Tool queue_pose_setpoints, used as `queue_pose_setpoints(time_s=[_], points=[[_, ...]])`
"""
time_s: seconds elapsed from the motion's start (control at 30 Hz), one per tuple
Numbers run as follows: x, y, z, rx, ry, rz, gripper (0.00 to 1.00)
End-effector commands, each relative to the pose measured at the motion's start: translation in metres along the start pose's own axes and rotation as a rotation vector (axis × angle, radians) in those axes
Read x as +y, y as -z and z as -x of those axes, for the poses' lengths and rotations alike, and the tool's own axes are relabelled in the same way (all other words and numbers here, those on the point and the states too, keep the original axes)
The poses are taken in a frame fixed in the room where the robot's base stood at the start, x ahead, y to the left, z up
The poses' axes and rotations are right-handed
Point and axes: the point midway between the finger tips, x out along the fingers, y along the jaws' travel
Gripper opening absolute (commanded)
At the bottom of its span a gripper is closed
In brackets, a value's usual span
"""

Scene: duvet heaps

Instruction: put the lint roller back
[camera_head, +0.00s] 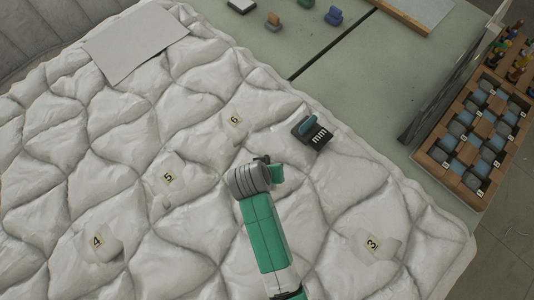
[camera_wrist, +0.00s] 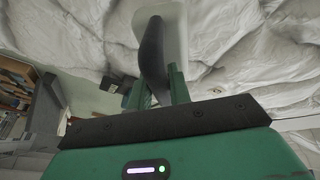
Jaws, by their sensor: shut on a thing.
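My gripper (camera_wrist: 158,82) is shut on a dark, slim, curved piece (camera_wrist: 152,48), with a pale rounded block (camera_wrist: 172,35) right beside it in the wrist view. This looks like the lint roller's handle and roll, but I cannot be sure. In the head view my gripper (camera_head: 275,172) is over the middle of the white quilted duvet (camera_head: 110,200); my wrist hides most of what it holds. A dark block marked "mm" with a teal piece on top (camera_head: 312,132) sits on the duvet, just up and right of my gripper.
Number tags 3 (camera_head: 372,243), 4 (camera_head: 97,241), 5 (camera_head: 168,177) and 6 (camera_head: 234,119) lie on the duvet. A grey sheet (camera_head: 130,42) lies at upper left. A wooden compartment tray (camera_head: 432,158) stands right. Small coloured blocks (camera_head: 334,16) stand on the green surface.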

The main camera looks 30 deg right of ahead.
Motion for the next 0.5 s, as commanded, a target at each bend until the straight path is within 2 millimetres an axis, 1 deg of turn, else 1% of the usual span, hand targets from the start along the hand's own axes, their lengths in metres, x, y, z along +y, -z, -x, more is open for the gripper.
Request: queue_pose_setpoints(time_s=[0.03,0.13,0.33,0.47,0.5], points=[[-0.002,-0.005,-0.01,-0.004,-0.001,0.001,0.0],[-0.004,-0.01,-0.022,-0.003,-0.001,0.0,0.0],[-0.004,-0.01,-0.022,0.0,0.0,-0.001,0.0],[-0.005,-0.011,-0.025,0.0,0.0,0.0,0.0],[-0.005,-0.011,-0.025,-0.001,0.0,0.0,0.27]])
